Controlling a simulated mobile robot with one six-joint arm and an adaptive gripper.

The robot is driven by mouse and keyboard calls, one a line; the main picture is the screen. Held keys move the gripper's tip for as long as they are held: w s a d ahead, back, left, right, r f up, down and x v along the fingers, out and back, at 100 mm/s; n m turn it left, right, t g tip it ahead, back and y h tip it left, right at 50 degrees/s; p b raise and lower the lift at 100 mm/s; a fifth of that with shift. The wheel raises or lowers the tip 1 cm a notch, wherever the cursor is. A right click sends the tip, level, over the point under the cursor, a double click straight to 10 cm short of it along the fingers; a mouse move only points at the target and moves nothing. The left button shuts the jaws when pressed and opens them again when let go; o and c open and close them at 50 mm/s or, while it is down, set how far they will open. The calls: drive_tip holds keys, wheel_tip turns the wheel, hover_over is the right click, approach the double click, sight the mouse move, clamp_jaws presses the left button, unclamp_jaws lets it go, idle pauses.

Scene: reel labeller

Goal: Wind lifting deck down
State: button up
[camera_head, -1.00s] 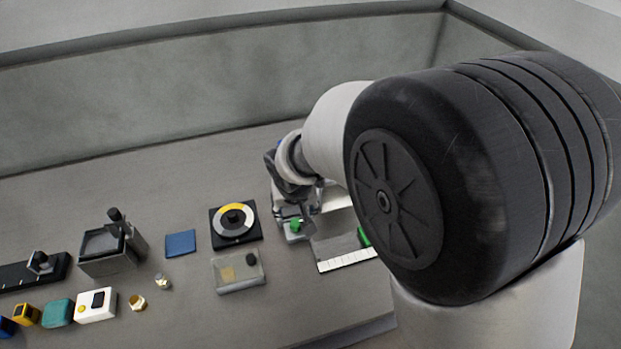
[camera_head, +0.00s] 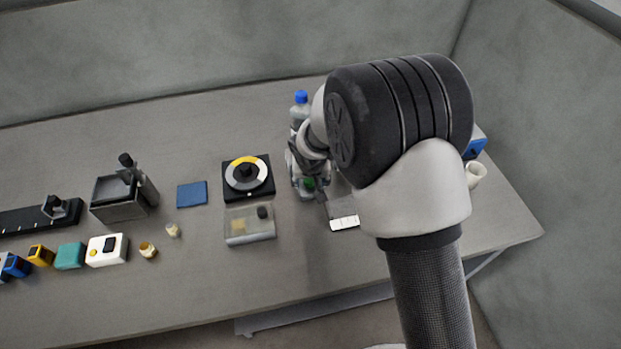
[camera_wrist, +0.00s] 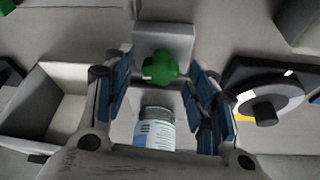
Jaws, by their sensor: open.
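A green knob (camera_wrist: 160,68) sits on a pale grey block (camera_wrist: 165,40) in the wrist view. It also shows in the head view (camera_head: 309,183), under my wrist. My gripper (camera_wrist: 160,88) is open, with one blue-padded finger to each side of the knob in the picture. Contact with the knob cannot be told. A small labelled bottle (camera_wrist: 155,130) shows between the fingers, nearer the camera. Which part is the lifting deck is not clear; my arm hides much of this spot in the head view.
A black dial with a yellow arc (camera_head: 262,191) stands left of my gripper, with a clear box (camera_head: 250,232) before it. A blue-capped bottle (camera_head: 300,110) stands behind. A dark box with a black knob (camera_head: 120,208) is further left. A white cup (camera_head: 475,175) is at right.

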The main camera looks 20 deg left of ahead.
drive_tip(key=shift+c, duration=0.2)
drive_tip(key=c, duration=1)
